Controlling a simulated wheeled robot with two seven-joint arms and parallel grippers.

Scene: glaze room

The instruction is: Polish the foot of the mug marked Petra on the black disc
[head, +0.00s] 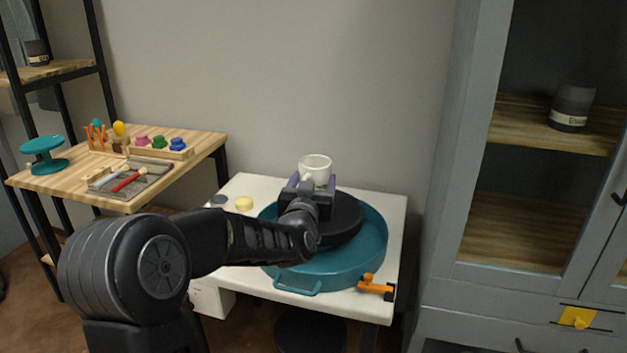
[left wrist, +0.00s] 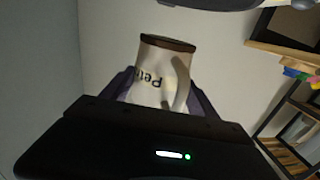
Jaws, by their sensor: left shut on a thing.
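My left gripper (head: 306,188) is shut on a white mug (head: 316,168), which appears upright with its open rim up in the head view. In the left wrist view, the mug (left wrist: 160,75) shows dark letters starting "Pet", upside down in the picture; the rest is hidden. Its brown foot end (left wrist: 168,43) points to the top of that picture. The black disc (head: 347,222) lies in a teal basin (head: 372,252), partly hidden by my left arm. The mug appears held above the disc's far left side; the exact gap cannot be told. My right gripper is not in view.
The basin stands on a white table (head: 262,188) with a yellow round piece (head: 244,203) and an orange clamp (head: 375,287). A wooden bench (head: 205,142) with tools is at left.

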